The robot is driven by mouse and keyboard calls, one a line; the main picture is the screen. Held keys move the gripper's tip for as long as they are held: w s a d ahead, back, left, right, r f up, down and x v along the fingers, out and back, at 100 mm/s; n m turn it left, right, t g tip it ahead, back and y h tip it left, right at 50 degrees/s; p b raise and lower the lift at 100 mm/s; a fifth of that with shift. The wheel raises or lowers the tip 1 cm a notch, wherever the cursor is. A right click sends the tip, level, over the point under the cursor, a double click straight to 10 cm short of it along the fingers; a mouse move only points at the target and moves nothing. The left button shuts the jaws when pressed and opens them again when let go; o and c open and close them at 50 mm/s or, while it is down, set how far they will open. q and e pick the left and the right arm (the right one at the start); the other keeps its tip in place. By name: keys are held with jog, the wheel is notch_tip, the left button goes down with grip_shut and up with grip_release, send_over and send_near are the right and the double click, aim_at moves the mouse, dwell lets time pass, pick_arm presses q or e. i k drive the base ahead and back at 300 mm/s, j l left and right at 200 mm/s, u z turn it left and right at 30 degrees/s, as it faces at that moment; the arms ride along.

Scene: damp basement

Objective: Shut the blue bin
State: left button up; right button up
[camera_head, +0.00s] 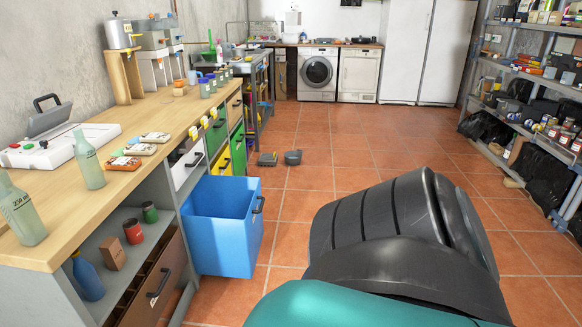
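The blue bin (221,227) is a drawer-like bin in the long counter on the left. It is pulled well out, with its open top and inside showing and a dark handle (258,205) on its front. Neither gripper shows in the head view. A large black and teal part of my own body fills the lower right, apart from the bin in the picture.
The wooden counter (160,112) carries glass bottles, small tins and a white device. Yellow (222,166), green (238,150) and brown (158,283) fronts flank the bin. Shelves stand at right; the middle floor is mostly clear.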

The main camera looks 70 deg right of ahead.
aim_at(222, 217)
jog(key=z, duration=2)
jog(key=i+l+u, duration=0.35)
jog(key=i, duration=0.5)
jog(key=i+l+u, duration=0.35)
jog(key=i+l, duration=0.25)
jog(key=i, duration=0.25)
jog(key=i+l+u, duration=0.4)
jog(key=i+l, duration=0.3)
jog(key=l, duration=0.1)
